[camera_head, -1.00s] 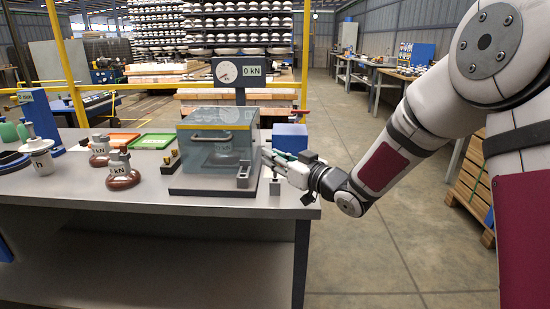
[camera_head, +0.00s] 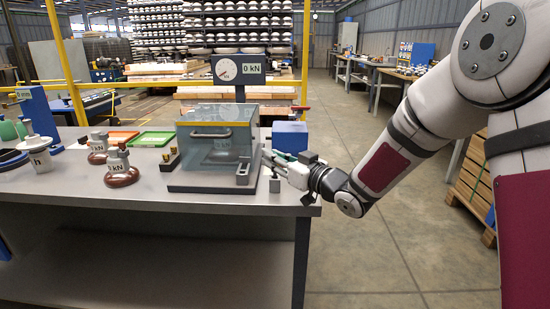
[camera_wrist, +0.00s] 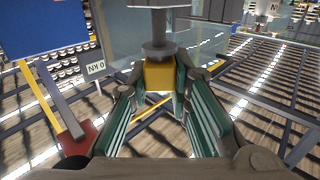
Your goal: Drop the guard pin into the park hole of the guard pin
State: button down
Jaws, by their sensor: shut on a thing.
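My gripper (camera_head: 268,157) is at the right end of the table, just right of the clear-walled test box. In the wrist view my gripper (camera_wrist: 160,88) has its two green-padded fingers shut on the yellow head of the guard pin (camera_wrist: 158,74). The pin's grey collar and shank (camera_wrist: 158,48) extend away from the fingers toward a pale grey block at the picture's top edge.
The test box (camera_head: 216,145) stands on a dark base left of my gripper. A blue box (camera_head: 290,136) is behind it, with a red-ended lever (camera_head: 301,108). The table's right edge is close; open floor lies beyond.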

jog(key=shift+f+b, duration=0.75)
jog(key=shift+f, duration=0.15)
jog(key=c, duration=1.4)
grip_release()
jog(key=v, duration=1.2)
jog(key=shift+r, duration=0.1)
